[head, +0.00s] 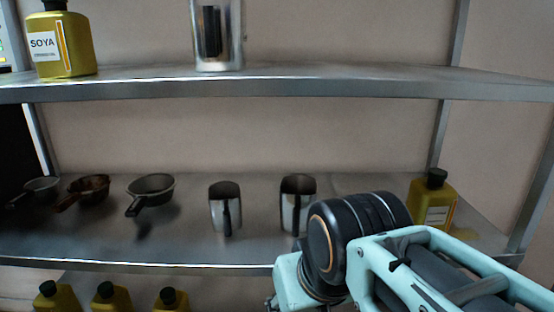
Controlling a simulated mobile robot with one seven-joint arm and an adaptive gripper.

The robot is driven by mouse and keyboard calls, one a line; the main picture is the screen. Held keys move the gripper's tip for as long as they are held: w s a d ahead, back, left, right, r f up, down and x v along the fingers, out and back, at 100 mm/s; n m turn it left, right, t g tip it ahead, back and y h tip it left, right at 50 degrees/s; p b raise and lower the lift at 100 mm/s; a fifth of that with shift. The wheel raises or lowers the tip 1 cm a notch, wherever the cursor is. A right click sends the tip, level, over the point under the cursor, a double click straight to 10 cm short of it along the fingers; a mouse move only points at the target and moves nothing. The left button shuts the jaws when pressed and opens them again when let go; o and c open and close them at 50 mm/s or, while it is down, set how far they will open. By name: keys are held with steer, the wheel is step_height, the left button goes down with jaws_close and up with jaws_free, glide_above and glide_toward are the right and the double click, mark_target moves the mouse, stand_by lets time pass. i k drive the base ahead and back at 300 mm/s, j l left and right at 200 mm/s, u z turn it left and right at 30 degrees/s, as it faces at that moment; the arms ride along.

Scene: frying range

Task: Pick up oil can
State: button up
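Several yellow oil containers with black caps are in the head view. One labelled "SOYA" (62,45) stands upright on the upper shelf at the far left. Another yellow container (433,204) stands on the middle shelf at the right, partly behind my arm. The tops of three more, such as the left one (57,298), show at the bottom left below the middle shelf. I cannot tell which one the task calls the oil can. My arm reaches in from the lower right. Its fingers are not visible, so I cannot see what they hold.
The metal middle shelf (180,230) holds small dark pans (152,187) at left and two metal canisters with dark handles (225,210) (297,190) in the centre. The upper shelf (330,83) carries a taller metal can (218,40). Uprights stand at both sides.

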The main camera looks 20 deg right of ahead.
mark_target(431, 202)
steer(key=z, duration=1.45)
